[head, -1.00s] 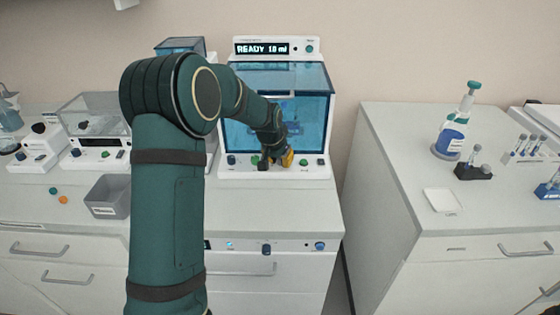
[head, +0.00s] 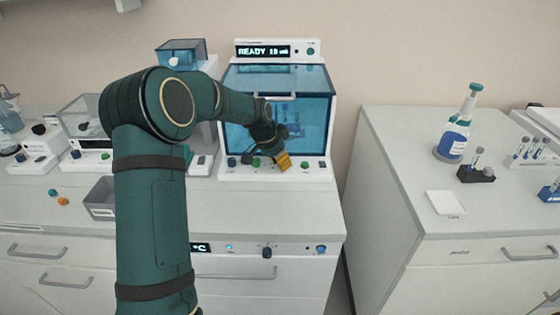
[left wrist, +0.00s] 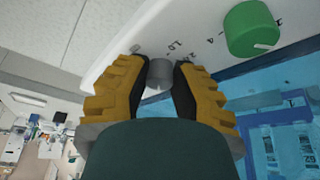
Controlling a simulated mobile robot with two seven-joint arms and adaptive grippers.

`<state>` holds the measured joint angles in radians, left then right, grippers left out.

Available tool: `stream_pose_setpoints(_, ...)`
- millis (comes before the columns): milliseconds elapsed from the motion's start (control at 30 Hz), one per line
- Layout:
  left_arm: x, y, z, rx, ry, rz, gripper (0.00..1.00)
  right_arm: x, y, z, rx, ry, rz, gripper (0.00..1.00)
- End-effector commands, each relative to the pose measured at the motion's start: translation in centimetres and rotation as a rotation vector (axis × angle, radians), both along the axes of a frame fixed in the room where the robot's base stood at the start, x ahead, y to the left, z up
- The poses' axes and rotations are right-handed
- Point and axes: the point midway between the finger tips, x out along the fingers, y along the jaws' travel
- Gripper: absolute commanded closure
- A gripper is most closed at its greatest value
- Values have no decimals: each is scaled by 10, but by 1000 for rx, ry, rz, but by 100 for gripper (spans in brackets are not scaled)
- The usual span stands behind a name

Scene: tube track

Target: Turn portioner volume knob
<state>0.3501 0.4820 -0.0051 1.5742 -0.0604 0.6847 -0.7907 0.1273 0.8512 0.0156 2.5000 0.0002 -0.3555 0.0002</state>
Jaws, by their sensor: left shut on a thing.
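The portioner (head: 240,170) is a white machine with a blue see-through front and a lit display (head: 263,50) that reads READY with a volume in ml, apparently 1.0. My left gripper (head: 282,162) is at its front panel, with yellow fingertips tilted. In the left wrist view, the yellow fingers (left wrist: 160,80) are shut on a small grey knob (left wrist: 159,68), one on each side. Printed numbers and marks stand around this knob. In the head view the gripper hides the knob. My right gripper is in neither view.
A green knob (left wrist: 252,28) sits close beside the gripped knob. Other knobs, including a blue one (head: 231,161) and a green one (head: 305,164), line the panel. A grey bin (head: 101,198) stands on the left bench.

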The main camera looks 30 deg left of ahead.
Motion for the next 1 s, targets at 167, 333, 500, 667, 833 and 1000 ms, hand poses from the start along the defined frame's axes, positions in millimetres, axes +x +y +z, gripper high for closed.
stream_pose_setpoints(167, -1, 0, -2, -2, 6, -1, 100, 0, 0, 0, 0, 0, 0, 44)
stream_pose_setpoints(333, -1, 0, -2, -1, 6, 0, 52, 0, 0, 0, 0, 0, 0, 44)
stream_pose_setpoints(500, -1, 0, -2, -1, 4, 1, 44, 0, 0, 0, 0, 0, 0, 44)
stream_pose_setpoints(667, -1, 0, -1, -1, 3, 1, 44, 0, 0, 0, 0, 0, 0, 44)
stream_pose_setpoints(833, -5, 2, 12, -1, 0, 2, 44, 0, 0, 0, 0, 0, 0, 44)
stream_pose_setpoints(1000, -15, 7, 41, 1, -2, 2, 44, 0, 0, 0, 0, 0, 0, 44)
